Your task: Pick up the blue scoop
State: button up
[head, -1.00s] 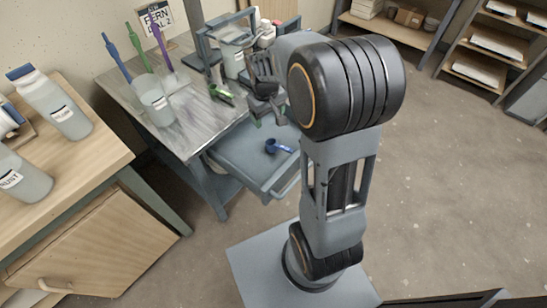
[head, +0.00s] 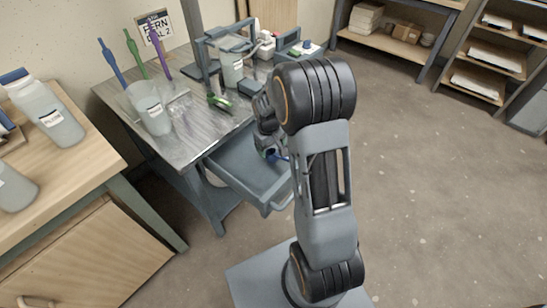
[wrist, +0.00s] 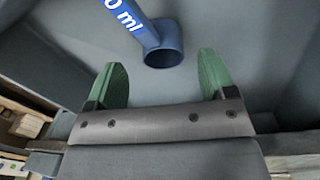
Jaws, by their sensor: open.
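The blue scoop (wrist: 163,44) lies in the open drawer (head: 236,173) of the metal workbench. In the wrist view its round cup is just beyond and between my fingertips, and its handle, with white lettering ending in "0 ml", runs up to the left. My gripper (wrist: 163,82) is open, with its two green fingers apart and nothing between them. In the head view my gripper (head: 270,150) is down at the drawer, and my arm and hand hide most of the scoop; only a bit of blue shows beside it.
On the workbench (head: 190,128) stand a bucket (head: 153,112) with blue, green and purple tools, another labelled bucket (head: 231,70) and a green-handled tool (head: 219,103). The drawer walls surround the scoop. A wooden counter (head: 85,150) with bottles is at left. The floor at right is clear.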

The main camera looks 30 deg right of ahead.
aim_at(271, 152)
notch_tip(271, 152, down, 5)
jog(key=shift+w+r+b, duration=0.1)
jog(key=shift+b, duration=0.65)
jog(key=c, duration=1.1)
jog(key=shift+r, duration=0.1)
